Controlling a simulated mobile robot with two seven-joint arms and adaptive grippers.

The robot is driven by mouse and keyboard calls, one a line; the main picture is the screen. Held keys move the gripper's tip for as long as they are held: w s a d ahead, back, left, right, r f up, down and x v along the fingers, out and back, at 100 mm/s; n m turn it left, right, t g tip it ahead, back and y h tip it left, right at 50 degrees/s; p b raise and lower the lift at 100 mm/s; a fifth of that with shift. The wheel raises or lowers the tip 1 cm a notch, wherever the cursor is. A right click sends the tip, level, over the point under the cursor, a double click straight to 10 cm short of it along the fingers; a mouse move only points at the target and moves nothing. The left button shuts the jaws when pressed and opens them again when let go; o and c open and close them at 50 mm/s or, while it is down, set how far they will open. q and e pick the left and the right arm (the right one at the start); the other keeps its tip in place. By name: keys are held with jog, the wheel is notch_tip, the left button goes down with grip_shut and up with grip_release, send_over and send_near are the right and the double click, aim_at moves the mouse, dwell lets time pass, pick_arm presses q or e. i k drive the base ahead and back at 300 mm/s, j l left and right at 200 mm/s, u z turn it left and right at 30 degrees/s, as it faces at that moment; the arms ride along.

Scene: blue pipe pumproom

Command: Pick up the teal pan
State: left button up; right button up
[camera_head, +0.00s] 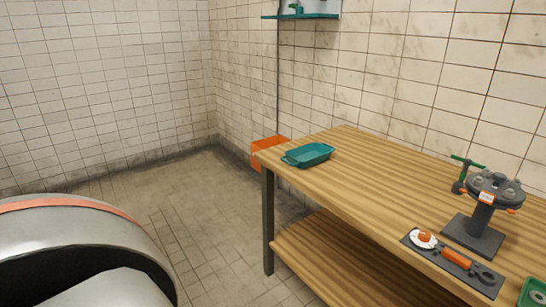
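The teal pan (309,156) is a shallow rectangular tray with a small handle at its left end. It lies flat on the wooden workbench (355,180), near the bench's far left corner. Nothing touches it or covers it. Neither of my grippers shows in the head view. Only a rounded grey part of mine with an orange stripe shows at the lower left, well apart from the bench.
A dark stand with a round head (488,195) and a dark mat (452,260) with an orange-handled item occupy the bench's right part. A green tray (533,293) is cut off at the right. An orange box (268,149) sits behind the bench. Floor to the left is clear.

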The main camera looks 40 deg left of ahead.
aim_at(305, 156)
jog(key=u, duration=1.2)
